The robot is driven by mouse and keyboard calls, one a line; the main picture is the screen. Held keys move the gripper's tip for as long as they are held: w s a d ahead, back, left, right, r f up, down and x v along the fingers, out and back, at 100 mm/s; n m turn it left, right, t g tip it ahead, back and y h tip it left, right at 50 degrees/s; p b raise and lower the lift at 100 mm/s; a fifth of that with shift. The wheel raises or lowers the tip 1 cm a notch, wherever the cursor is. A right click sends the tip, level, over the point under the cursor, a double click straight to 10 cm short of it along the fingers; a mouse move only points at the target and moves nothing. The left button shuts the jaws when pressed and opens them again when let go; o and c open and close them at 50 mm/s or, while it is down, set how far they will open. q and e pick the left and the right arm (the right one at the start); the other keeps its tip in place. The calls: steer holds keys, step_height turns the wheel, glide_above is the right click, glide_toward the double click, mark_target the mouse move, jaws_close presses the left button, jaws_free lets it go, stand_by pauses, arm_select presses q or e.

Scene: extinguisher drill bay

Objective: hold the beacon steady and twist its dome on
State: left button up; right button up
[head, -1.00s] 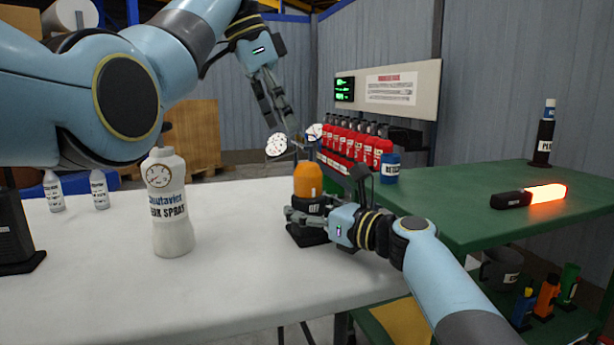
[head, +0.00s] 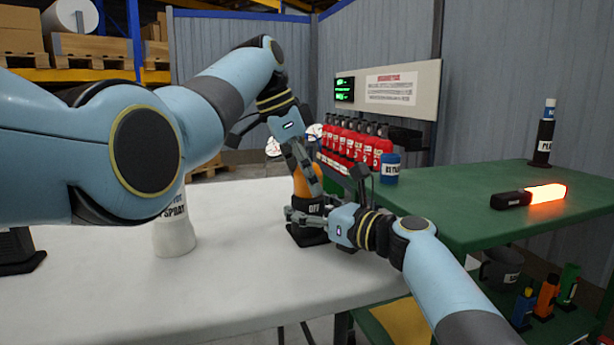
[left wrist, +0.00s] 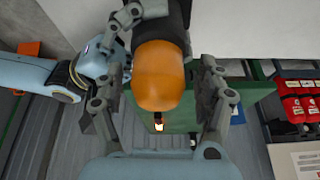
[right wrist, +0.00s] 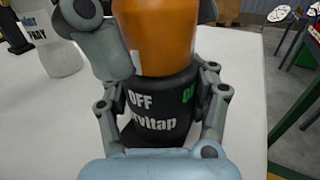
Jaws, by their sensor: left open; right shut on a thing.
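The beacon's black base (head: 312,208), marked OFF, stands upright on the white table. Its orange dome (left wrist: 160,78) sits on top of the base; I cannot tell how tightly it is seated. My right gripper (head: 318,217) is shut around the black base, a finger on each side in the right wrist view. My left gripper (head: 303,172) reaches down from above with open fingers on either side of the dome. In the left wrist view gaps show between its fingers and the dome. In the head view its fingers hide part of the dome.
A white spray bottle (head: 175,232) stands left on the white table (head: 240,290), partly hidden by my left arm. Red extinguishers (head: 360,145) line the back of the green table (head: 450,205), which also holds a glowing baton (head: 545,194).

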arm_select(q)
steer(key=c, duration=1.2)
steer(key=shift+o, duration=0.2)
steer(key=n+t, duration=0.1)
steer(key=n, duration=0.3)
steer(key=shift+w+a+n+t+y, duration=0.1)
steer(key=shift+n+t+y, duration=0.2)
steer(key=shift+t+y, duration=0.1)
steer(key=o, duration=1.2)
steer(key=shift+c, duration=0.2)
steer(key=v, duration=0.7)
steer(key=shift+r, duration=0.3)
